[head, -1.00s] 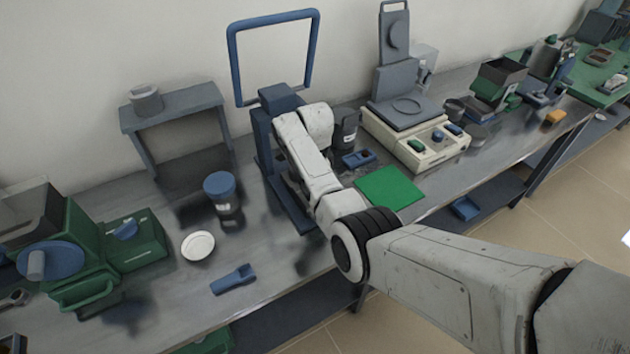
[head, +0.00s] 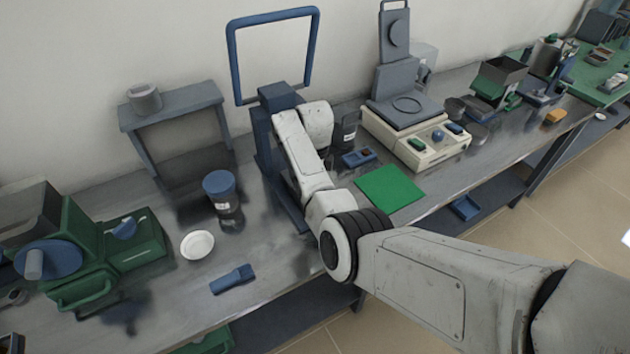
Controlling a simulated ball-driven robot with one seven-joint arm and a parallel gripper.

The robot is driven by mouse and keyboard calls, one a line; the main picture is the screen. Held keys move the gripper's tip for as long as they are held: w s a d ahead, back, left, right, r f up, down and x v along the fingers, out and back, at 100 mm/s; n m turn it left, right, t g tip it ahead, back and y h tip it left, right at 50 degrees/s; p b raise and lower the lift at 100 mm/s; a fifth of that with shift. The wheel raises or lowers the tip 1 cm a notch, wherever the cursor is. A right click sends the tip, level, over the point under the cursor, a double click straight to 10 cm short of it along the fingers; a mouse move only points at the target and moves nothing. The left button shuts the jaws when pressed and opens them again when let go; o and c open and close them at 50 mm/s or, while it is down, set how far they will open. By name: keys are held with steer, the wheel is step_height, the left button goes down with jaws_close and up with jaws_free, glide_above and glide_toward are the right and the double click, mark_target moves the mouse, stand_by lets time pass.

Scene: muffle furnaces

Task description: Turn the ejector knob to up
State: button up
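A blue press-like stand (head: 268,140) with a tall blue loop handle (head: 273,15) stands at the middle back of the bench. My white arm reaches over its front and right side and hides much of it. I cannot make out an ejector knob on it; any knob there is behind my arm.
A blue-lidded jar (head: 220,187), white dish (head: 197,244) and blue scoop-like tool (head: 232,279) lie left of my arm. A green mat (head: 389,188), small blue tray (head: 358,157) and cream instrument (head: 420,150) stand to its right. A grey shelf (head: 170,106) stands behind.

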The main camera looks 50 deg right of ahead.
stand_by(0.3)
steer(key=o, duration=1)
steer(key=shift+o, duration=0.2)
steer(key=shift+r, duration=0.1)
step_height(320, 180, up, 11)
steer(key=b, duration=0.1)
steer(key=shift+f, duration=0.2)
